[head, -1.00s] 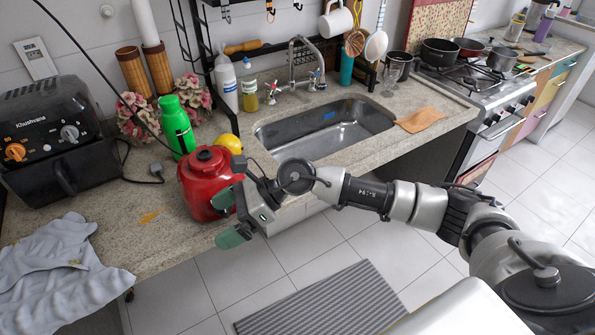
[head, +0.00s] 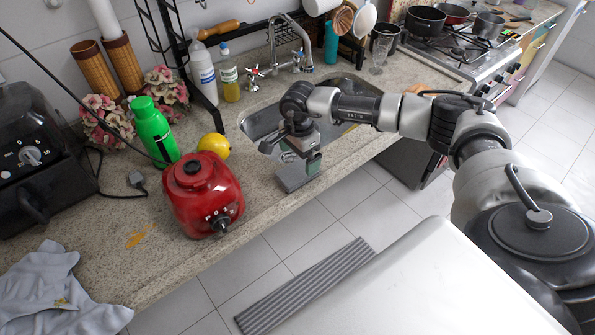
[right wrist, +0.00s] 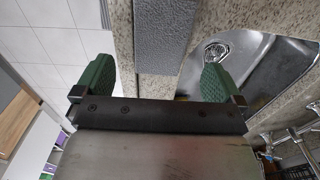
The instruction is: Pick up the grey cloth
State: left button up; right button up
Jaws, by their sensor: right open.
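A flat grey cloth (head: 292,182) lies over the counter's front edge at the sink, directly below my right gripper (head: 299,158) in the head view. In the right wrist view the cloth (right wrist: 165,40) is a textured grey strip across the stone edge, lined up between the green fingers of my open right gripper (right wrist: 157,78). I cannot tell whether the fingers are level with it or above it. The gripper hides part of the cloth. A second, pale grey crumpled cloth with brown stains (head: 50,297) lies at the counter's left end. My left gripper is not in view.
The sink (head: 262,122) is just behind the right gripper; its drain (right wrist: 215,50) shows in the wrist view. A red pot-like appliance (head: 203,195), a lemon (head: 213,146) and a green bottle (head: 152,130) stand to the left. The tap (head: 288,45) rises behind.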

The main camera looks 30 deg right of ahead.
aim_at(299, 170)
notch_tip(299, 170, down, 4)
jog(key=shift+s+f+p, duration=0.1)
jog(key=shift+f+p, duration=0.05)
jog(key=shift+p, duration=0.9)
jog(key=shift+f, duration=0.35)
jog(key=shift+c, duration=0.7)
jog(key=c, duration=0.9)
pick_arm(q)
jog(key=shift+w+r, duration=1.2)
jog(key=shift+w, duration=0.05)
